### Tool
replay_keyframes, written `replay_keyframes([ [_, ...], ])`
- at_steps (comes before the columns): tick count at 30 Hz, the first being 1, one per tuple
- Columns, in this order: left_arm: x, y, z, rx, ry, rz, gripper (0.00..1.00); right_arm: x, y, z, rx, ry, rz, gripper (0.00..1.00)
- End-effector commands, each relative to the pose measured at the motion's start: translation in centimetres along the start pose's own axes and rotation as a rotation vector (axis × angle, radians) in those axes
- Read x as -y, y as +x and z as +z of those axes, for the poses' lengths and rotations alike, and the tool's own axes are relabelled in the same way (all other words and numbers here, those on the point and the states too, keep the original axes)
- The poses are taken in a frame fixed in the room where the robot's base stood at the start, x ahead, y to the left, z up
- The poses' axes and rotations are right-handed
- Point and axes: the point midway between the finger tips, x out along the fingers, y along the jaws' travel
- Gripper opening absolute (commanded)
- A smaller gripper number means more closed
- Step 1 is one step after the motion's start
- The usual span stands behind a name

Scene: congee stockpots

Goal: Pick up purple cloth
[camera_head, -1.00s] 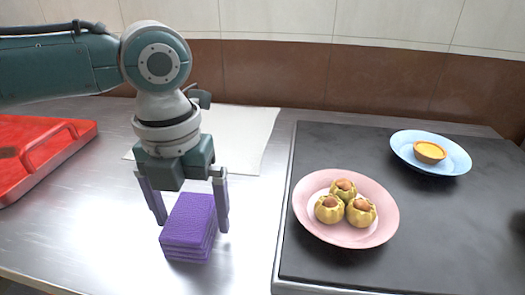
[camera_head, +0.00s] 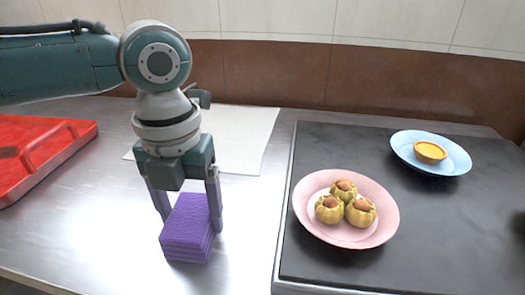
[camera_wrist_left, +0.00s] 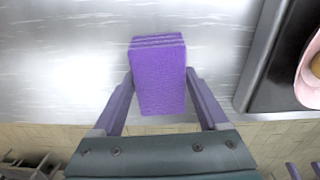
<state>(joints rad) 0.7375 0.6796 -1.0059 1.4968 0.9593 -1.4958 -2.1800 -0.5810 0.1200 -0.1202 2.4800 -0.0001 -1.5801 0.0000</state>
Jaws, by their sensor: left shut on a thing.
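The purple cloth (camera_head: 187,232) is a thick folded stack lying on the steel counter, below my left gripper. My left gripper (camera_head: 189,222) points down with one finger on each side of the cloth and is shut on it. In the left wrist view the cloth (camera_wrist_left: 158,80) sits between the two fingers (camera_wrist_left: 160,78), which press near its sides. The cloth still appears to rest on the counter.
A red tray (camera_head: 60,160) stands at the left. A white sheet (camera_head: 240,135) lies behind the gripper. To the right, a dark slab (camera_head: 440,240) holds a pink plate (camera_head: 309,213) with stuffed pastries and a blue plate (camera_head: 455,165) with a tart. The counter's front edge is close.

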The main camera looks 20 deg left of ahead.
Motion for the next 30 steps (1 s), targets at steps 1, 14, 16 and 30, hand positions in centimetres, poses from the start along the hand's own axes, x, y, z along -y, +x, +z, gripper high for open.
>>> replay_keyframes([
  [1, 0.0, -0.2, 0.0, 0.001, 0.0, 0.0, 0.2, 0.0, -0.1, 0.0, 0.0, 0.0, 0.0, 0.8],
  [14, 0.0, -7.8, 0.2, 0.006, 0.0, -0.002, 0.2, -0.1, -2.0, -0.6, 0.0, 0.0, 0.0, 0.8],
  [16, 0.0, -10.1, 0.2, 0.007, 0.001, -0.003, 0.2, -0.1, -2.4, -0.8, 0.0, 0.0, 0.0, 0.8],
  [30, 0.0, -19.6, 0.1, 0.001, -0.001, -0.001, 0.2, -0.1, -3.8, -1.2, -0.001, 0.0, 0.0, 0.8],
])
